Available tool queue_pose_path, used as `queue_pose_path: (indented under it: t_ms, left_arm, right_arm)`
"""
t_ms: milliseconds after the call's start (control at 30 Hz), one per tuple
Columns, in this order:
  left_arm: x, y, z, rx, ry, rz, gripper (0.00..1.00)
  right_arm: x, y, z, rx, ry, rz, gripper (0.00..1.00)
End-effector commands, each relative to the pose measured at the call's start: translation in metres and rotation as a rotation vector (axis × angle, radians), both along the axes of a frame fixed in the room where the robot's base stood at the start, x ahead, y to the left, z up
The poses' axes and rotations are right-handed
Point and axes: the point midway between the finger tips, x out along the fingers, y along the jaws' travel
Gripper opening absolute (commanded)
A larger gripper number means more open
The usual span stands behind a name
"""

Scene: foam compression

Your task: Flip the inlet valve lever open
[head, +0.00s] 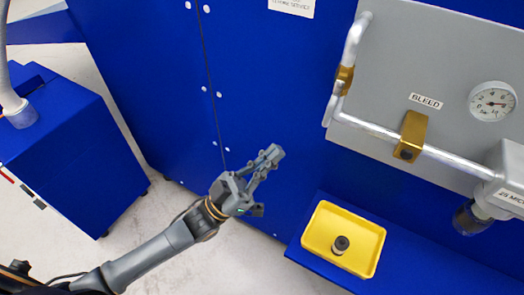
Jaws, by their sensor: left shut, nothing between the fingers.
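No label reading "inlet" shows in the head view, so I cannot tell for sure which part is the inlet valve lever. A brass fitting (345,80) sits on the upright pipe at the left edge of the grey panel. A second brass piece (412,136) sits on the level pipe below a "BLEED" label (426,101). My left gripper (273,154) is shut and empty, in front of the blue cabinet, left of the panel and apart from both brass pieces. My right gripper is not in view.
A yellow tray (313,225) with a small dark cylinder (342,245) in it stands on a blue ledge below the panel. A round gauge (492,101) is at the right. A blue box (70,150) stands at the left. Pale floor lies between.

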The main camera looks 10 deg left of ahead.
Motion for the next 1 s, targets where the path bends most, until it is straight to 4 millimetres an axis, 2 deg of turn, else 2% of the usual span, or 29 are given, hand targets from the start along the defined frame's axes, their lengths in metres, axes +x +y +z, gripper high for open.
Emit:
queue_pose_path:
  t_ms: [33, 167, 267, 500, 1000]
  left_arm:
    - [0.005, -0.007, 0.015, -0.002, -0.004, 0.000, 0.00]
    - [0.017, -0.024, 0.034, -0.001, -0.003, 0.000, 0.00]
    - [0.026, -0.036, 0.047, -0.001, -0.003, 0.000, 0.00]
    - [0.047, -0.061, 0.042, 0.002, 0.001, 0.002, 0.00]
    - [0.051, -0.067, 0.039, -0.001, 0.001, 0.000, 0.00]
  right_arm:
    - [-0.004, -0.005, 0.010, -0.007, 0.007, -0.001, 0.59]
    - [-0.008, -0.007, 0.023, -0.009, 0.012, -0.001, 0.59]
    - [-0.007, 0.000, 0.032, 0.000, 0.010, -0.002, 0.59]
    - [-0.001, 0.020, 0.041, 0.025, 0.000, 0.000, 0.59]
    - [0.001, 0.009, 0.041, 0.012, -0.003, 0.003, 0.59]
